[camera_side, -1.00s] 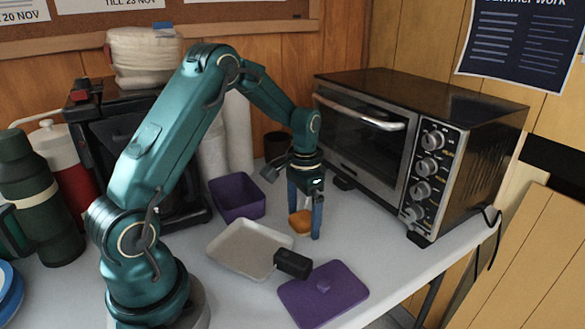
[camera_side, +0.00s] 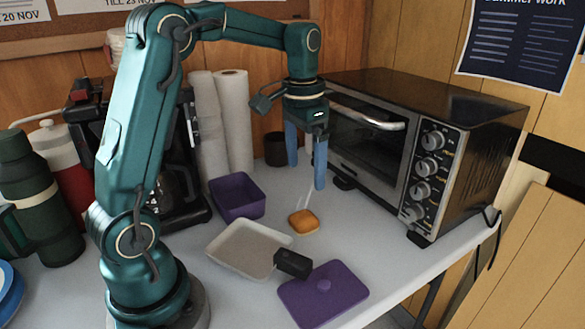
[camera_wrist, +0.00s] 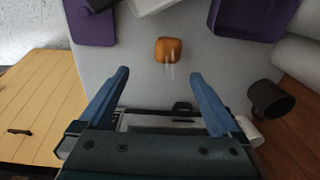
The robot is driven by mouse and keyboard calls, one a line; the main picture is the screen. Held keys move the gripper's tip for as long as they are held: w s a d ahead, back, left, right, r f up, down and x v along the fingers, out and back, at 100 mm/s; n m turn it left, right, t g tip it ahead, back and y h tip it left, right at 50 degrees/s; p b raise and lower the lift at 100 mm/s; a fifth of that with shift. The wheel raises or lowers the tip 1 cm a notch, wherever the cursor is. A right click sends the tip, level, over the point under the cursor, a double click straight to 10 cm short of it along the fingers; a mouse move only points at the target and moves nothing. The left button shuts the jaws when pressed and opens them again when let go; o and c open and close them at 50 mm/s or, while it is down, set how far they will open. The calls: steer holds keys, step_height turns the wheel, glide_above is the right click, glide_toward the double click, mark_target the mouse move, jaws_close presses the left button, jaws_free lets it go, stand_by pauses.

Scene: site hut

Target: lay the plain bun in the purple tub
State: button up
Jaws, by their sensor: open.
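The plain bun (camera_side: 304,222), small, golden-brown and rounded square, lies on the white table; it also shows in the wrist view (camera_wrist: 168,49). The purple tub (camera_side: 238,197) stands upright to the left of and behind the bun, and its inside looks empty. Part of it shows at the top right of the wrist view (camera_wrist: 250,20). My gripper (camera_side: 306,178) is open and empty, well above the table and over the bun's far side. In the wrist view its blue fingers (camera_wrist: 160,80) are wide apart, with the bun beyond their tips.
A white tray with a black handle (camera_side: 240,248) lies left of the bun. A purple lid (camera_side: 323,291) lies in front. A toaster oven (camera_side: 420,140) stands close on the right. A dark mug (camera_side: 276,148) and paper rolls (camera_side: 236,120) stand behind.

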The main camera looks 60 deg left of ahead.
steer(key=s+d+r+t, duration=0.1)
steer(key=s+d+t, duration=0.3)
steer(key=s+d, duration=0.6)
steer(key=s, duration=0.4)
steer(key=shift+r+t, duration=0.15)
steer(key=shift+t, duration=0.25)
steer(key=shift+s+d, duration=0.1)
steer(key=shift+s, duration=0.05)
